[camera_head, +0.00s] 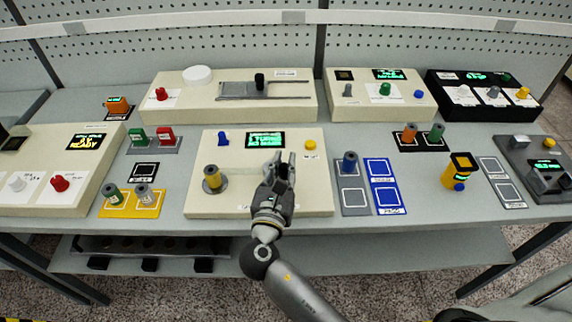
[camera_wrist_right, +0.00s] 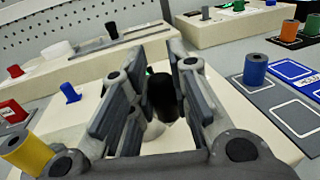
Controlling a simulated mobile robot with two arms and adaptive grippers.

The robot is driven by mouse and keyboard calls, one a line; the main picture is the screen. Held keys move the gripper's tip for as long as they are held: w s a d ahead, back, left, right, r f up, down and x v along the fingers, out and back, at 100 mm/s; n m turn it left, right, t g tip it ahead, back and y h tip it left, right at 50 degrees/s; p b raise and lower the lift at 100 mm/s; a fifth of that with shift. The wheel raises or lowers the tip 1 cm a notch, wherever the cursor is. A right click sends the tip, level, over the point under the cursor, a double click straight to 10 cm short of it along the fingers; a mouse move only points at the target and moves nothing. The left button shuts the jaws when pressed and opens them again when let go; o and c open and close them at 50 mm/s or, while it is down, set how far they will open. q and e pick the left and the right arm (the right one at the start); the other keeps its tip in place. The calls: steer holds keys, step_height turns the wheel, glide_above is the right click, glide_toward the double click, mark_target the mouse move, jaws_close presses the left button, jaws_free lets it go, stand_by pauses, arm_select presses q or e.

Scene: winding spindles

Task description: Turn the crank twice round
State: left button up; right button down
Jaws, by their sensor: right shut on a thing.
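My right gripper (camera_head: 281,168) is over the right part of the cream winding box (camera_head: 235,203) in the middle of the bench. In the right wrist view its fingers (camera_wrist_right: 160,85) stand on both sides of a black upright crank handle (camera_wrist_right: 163,94) and are shut on it. The crank's arm and base are mostly hidden by the gripper. The box bears a yellow spool on a grey spindle (camera_head: 212,180), a blue lever (camera_head: 223,139), a green lit display (camera_head: 265,140) and a yellow button (camera_head: 310,145). My left gripper is not in view.
Right of the box, a blue spool (camera_head: 349,161) stands on a grey mat beside a blue mat (camera_head: 385,186). A yellow device (camera_head: 461,170) stands further right. A yellow mat (camera_head: 132,203) with two spools lies left. Another box with a slider (camera_head: 260,82) stands behind.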

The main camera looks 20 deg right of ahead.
steer(key=shift+a+h, duration=0.1)
steer(key=shift+h, duration=0.2)
steer(key=c, duration=1.3)
jaws_free()
steer(key=shift+w, duration=0.1)
steer(key=v, duration=1.2)
